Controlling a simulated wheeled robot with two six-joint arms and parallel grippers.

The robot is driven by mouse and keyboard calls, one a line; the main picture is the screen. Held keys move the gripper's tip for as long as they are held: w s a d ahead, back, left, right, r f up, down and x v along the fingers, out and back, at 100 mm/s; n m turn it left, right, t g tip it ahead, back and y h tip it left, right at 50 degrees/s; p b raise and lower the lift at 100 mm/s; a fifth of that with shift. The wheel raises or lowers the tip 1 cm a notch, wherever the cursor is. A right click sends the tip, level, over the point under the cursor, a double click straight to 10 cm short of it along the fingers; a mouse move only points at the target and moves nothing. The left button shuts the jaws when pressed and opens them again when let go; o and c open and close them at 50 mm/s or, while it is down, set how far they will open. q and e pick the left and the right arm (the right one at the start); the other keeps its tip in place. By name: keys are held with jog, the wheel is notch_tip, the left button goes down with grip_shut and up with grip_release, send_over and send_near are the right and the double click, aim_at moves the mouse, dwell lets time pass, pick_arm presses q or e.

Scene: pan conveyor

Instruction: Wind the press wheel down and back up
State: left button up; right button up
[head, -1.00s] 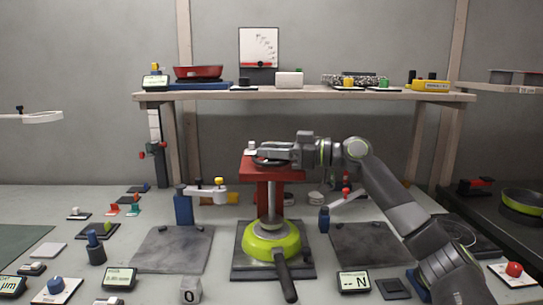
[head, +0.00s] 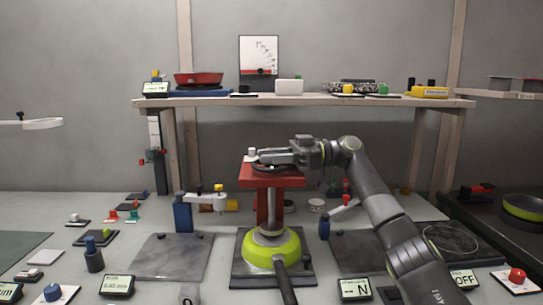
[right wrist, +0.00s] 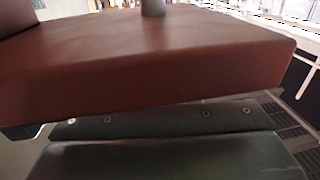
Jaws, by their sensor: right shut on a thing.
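The red press (head: 287,181) stands at the middle of the bench with a dark wheel (head: 263,167) on top. A white knob (head: 252,153) shows at the wheel's left side. My right gripper (head: 266,158) lies across the wheel from the right, shut on it; its fingers hide much of the wheel. Below the press's grey shaft (head: 272,215) a lime-green pan (head: 267,250) sits on a dark plate, its handle toward me. In the right wrist view, the red press block (right wrist: 150,65) fills the upper part and my dark gripper parts lie below it. My left gripper is not in view.
A blue post with a white arm (head: 205,200) stands left of the press, another small blue post (head: 325,228) right of it. Dark plates (head: 170,256) flank the pan. Small displays (head: 355,288) line the front. A shelf (head: 300,99) spans the back above the press.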

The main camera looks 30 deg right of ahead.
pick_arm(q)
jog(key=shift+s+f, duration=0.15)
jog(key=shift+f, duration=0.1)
pick_arm(e)
jog(key=shift+g, duration=0.3)
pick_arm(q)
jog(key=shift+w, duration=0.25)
pick_arm(e)
jog(key=o, duration=1)
jog(key=shift+c, duration=0.2)
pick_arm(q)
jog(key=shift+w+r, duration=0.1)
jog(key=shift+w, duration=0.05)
pick_arm(e)
jog(key=shift+d, duration=0.1)
jog(key=shift+d, duration=0.2)
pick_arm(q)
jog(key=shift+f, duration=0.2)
pick_arm(e)
jog(key=v, duration=1.7)
jog(key=shift+f, duration=0.25)
